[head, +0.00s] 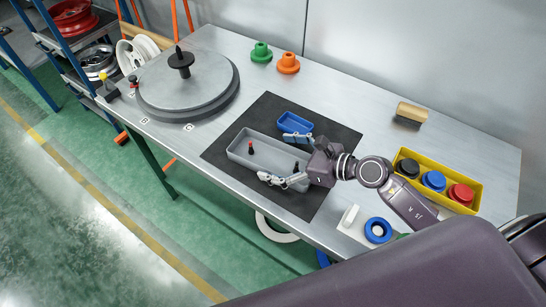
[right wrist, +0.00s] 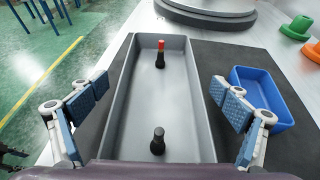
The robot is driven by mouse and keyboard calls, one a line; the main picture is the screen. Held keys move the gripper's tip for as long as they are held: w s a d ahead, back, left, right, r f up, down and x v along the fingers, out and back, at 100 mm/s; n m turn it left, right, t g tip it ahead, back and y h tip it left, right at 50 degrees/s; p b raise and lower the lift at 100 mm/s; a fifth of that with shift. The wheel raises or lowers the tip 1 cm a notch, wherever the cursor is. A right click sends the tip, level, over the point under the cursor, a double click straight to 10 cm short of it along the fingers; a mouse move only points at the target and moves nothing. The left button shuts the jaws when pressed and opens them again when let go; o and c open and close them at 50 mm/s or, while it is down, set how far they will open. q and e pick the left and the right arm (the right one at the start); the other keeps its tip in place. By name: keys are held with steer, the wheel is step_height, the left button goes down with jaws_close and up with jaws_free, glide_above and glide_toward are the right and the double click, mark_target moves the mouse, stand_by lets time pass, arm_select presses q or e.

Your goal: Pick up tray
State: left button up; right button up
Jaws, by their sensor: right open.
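A long grey tray (head: 240,149) lies on a black mat (head: 268,111) on the table. In the right wrist view the grey tray (right wrist: 187,110) runs away from me and holds a red-topped black peg (right wrist: 160,55) and a black peg (right wrist: 157,142). A small blue tray (head: 288,121) lies beside it, and also shows in the right wrist view (right wrist: 270,88). My right gripper (head: 284,159) is open at the tray's near end. In the right wrist view its fingers (right wrist: 165,100) stand on either side of the grey tray, apart from its walls. My left gripper is not in view.
A round grey turntable (head: 160,95) with a black spindle stands at the left. Green (head: 260,54) and orange (head: 288,65) flanged parts stand at the back. A yellow bin (head: 413,190) with several coloured parts, a brush (head: 410,114) and a blue ring (head: 367,232) are at the right.

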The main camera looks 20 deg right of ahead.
steer(key=shift+w+a+f, duration=0.3)
steer(key=shift+w+a, duration=0.1)
steer(key=shift+w, duration=0.05)
steer(key=c, duration=1.3)
steer(key=shift+o, duration=0.2)
steer(key=shift+r, duration=0.1)
